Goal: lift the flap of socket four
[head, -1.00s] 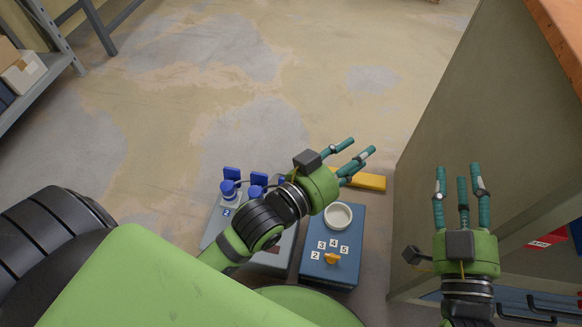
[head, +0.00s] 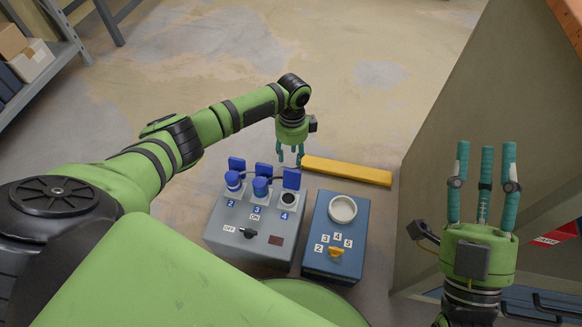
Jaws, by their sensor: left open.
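The grey socket box (head: 222,222) stands on the floor at lower centre with a row of sockets marked 2, 3 and 4. Socket four (head: 288,199) is at the right end, with its dark round opening showing and nothing plugged in. Its blue flap (head: 292,178) stands raised behind the opening. My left gripper (head: 289,161) is open, pointing down just behind the flap of socket four; contact cannot be told. My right gripper (head: 486,148) is open and empty at the right.
A blue box (head: 318,249) with a white round cup (head: 342,209) and an orange knob (head: 336,252) stands right of the socket box. A yellow bar (head: 346,171) lies behind them. A workbench side (head: 450,140) rises at right. The floor beyond is clear.

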